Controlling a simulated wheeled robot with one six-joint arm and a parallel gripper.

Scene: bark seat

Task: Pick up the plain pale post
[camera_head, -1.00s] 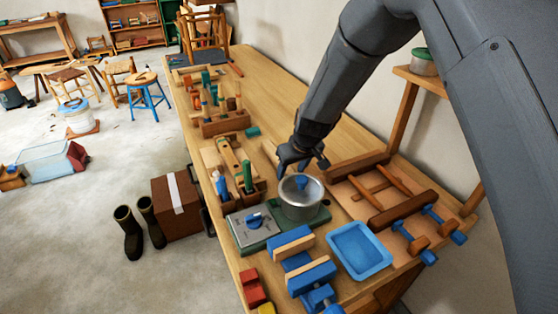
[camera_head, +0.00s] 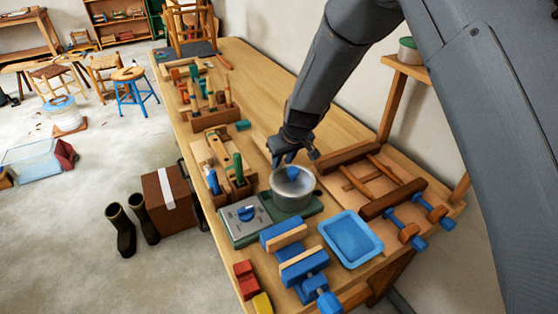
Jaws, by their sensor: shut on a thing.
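My gripper (camera_head: 292,156) is over the bench, just behind the metal pot as seen here. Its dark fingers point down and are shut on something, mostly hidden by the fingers. A narrow pale wooden piece (camera_head: 262,142) shows just left of the fingers, low against the bench. It looks like the plain pale post, but it is small and partly covered. I cannot tell whether it is raised off the bench.
The metal pot (camera_head: 292,197) with a blue thing in it stands on a green-based plate close in front of the gripper. A wooden frame (camera_head: 391,207) lies to the right, a blue tray (camera_head: 350,262) in front. Tool racks (camera_head: 212,118) line the left edge.

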